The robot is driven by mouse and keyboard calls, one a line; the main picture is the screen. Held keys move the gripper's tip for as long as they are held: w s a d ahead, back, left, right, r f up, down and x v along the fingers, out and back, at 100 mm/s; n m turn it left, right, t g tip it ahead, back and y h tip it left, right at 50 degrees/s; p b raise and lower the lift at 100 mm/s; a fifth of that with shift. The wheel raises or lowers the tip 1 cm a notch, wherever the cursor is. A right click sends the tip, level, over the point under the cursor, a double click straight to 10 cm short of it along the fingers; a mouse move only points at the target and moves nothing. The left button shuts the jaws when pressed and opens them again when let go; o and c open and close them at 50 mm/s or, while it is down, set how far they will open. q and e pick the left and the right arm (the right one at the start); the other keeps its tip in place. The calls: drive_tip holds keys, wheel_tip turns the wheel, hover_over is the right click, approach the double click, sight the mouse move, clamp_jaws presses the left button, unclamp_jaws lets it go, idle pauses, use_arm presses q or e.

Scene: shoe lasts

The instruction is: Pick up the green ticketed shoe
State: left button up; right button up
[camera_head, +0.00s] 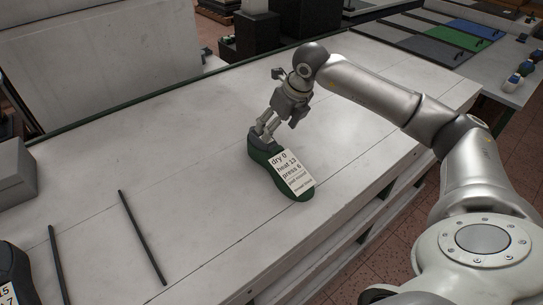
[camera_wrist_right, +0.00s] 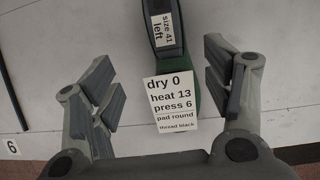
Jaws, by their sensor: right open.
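The green shoe (camera_head: 262,165), dark on top, lies on the pale worktop with a white ticket (camera_head: 291,171) on it. In the right wrist view the shoe (camera_wrist_right: 190,75) carries that ticket (camera_wrist_right: 171,102), reading "dry 0, heat 13, press 6, pad round, thread black", and a smaller "size 41 left" label (camera_wrist_right: 162,30). My right gripper (camera_head: 264,131) is above the far end of the shoe. In the wrist view its open fingers (camera_wrist_right: 164,85) stand on either side of the shoe, with visible gaps. My left gripper is not in view.
Two thin dark bars (camera_head: 141,237) (camera_head: 58,265) lie on the worktop at the left. Another dark shoe (camera_head: 14,262) with a ticket is cut off at the lower left. A grey box (camera_head: 12,172) stands at the left edge. The worktop around the green shoe is clear.

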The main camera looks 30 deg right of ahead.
sight(272, 142)
drive_tip(key=x, duration=0.2)
drive_tip(key=d+p+x, duration=0.1)
drive_tip(key=x, duration=0.2)
drive_tip(key=shift+s, duration=0.1)
drive_tip(key=shift+f+p, duration=0.5)
drive_tip(key=shift+p, duration=0.15)
drive_tip(key=p+x, duration=0.1)
drive_tip(key=x, duration=0.2)
drive_tip(key=shift+a+f+p, duration=0.1)
drive_tip(key=shift+f+p, duration=0.1)
drive_tip(key=shift+p, duration=0.2)
drive_tip(key=shift+w+f, duration=0.35)
drive_tip(key=shift+f, duration=0.25)
drive_tip(key=shift+r, duration=0.1)
drive_tip(key=c, duration=1.6)
drive_tip(key=shift+w, duration=0.1)
clamp_jaws()
